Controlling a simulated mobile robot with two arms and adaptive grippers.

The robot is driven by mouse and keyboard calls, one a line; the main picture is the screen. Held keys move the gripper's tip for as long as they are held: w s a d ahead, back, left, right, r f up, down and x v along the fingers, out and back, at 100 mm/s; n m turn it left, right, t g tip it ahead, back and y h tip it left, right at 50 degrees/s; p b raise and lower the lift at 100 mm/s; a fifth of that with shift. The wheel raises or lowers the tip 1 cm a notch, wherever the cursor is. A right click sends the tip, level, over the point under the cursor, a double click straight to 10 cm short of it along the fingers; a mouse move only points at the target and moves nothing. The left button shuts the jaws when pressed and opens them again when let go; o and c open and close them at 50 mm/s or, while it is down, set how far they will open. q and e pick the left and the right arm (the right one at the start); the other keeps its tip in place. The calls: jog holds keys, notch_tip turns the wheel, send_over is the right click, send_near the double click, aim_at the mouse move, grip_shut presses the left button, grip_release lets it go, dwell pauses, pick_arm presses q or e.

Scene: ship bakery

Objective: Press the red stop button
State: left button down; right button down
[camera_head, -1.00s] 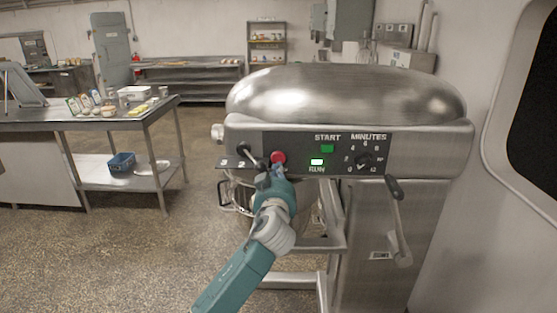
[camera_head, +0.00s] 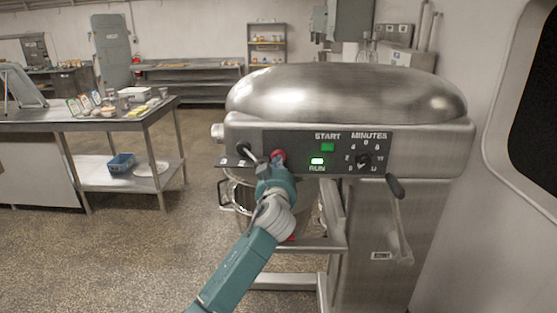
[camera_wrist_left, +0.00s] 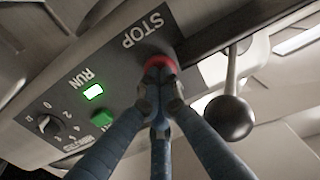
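The red stop button (camera_head: 278,154) is on the dark control panel (camera_head: 312,141) of a large steel mixer. My left gripper (camera_head: 275,164) is right in front of it and covers its lower part. In the left wrist view the red button (camera_wrist_left: 160,63) shows under the word STOP, and the fingertips of my left gripper (camera_wrist_left: 159,75) are together at its face. They seem to touch it; whether it is pushed in I cannot tell. The gripper is shut with nothing visible between the fingers. The RUN light (camera_head: 317,161) glows green. My right gripper is not in view.
A black-knobbed lever (camera_wrist_left: 229,117) sticks out close beside my left gripper. The green start button (camera_head: 327,147) and minutes dial (camera_head: 363,160) are right of it. A crank handle (camera_head: 398,215) hangs at the mixer's right. A steel table (camera_head: 88,117) stands at left with open floor between.

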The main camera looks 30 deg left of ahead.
pick_arm(q)
jog(key=p+v, duration=0.1)
jog(key=v, duration=0.7)
dwell(0.7)
dwell(0.3)
